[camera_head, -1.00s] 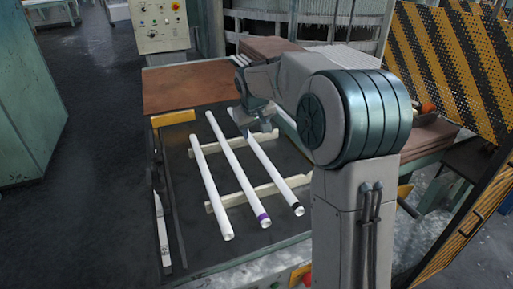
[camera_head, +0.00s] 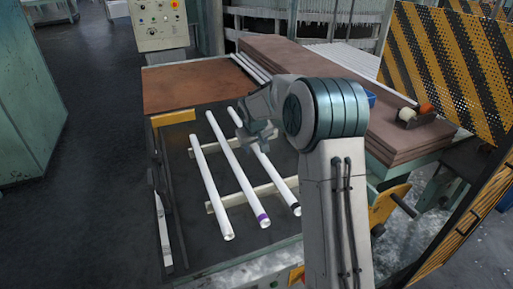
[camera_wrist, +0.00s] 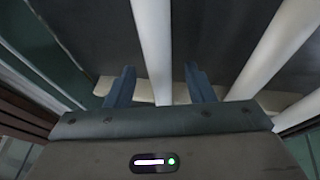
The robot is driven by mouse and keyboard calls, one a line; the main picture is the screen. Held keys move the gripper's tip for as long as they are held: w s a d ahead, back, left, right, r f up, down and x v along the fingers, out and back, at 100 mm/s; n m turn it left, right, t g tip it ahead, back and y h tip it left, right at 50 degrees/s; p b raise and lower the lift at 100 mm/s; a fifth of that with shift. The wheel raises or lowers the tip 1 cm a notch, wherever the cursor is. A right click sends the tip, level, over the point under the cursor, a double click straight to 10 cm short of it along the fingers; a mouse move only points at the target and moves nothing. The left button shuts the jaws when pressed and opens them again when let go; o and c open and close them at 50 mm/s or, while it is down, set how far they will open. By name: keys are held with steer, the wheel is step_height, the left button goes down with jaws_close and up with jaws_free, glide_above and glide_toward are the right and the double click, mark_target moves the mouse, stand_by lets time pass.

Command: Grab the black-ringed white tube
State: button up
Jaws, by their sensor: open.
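The black-ringed white tube (camera_head: 279,179) is the rightmost of three white tubes lying side by side; its black ring is at the near end. My gripper (camera_head: 254,146) is over the far half of this tube and partly hides it. In the wrist view my gripper (camera_wrist: 160,78) is open, with a white tube (camera_wrist: 152,40) running between its two blue fingers and a gap on each side. This appears to be the black-ringed tube, but its ring is outside that view. The purple-ringed tube (camera_head: 238,172) is in the middle, and a plain tube (camera_head: 209,187) is at left.
The tubes rest across pale support bars (camera_head: 243,196) over a dark table bed. In the wrist view a neighbouring tube (camera_wrist: 272,48) runs close to the right finger. Stacked brown boards (camera_head: 385,125) stand to the right, beside my arm. A teal cabinet (camera_head: 28,110) is at far left.

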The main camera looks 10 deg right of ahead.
jaws_close()
steer(key=shift+r, duration=0.1)
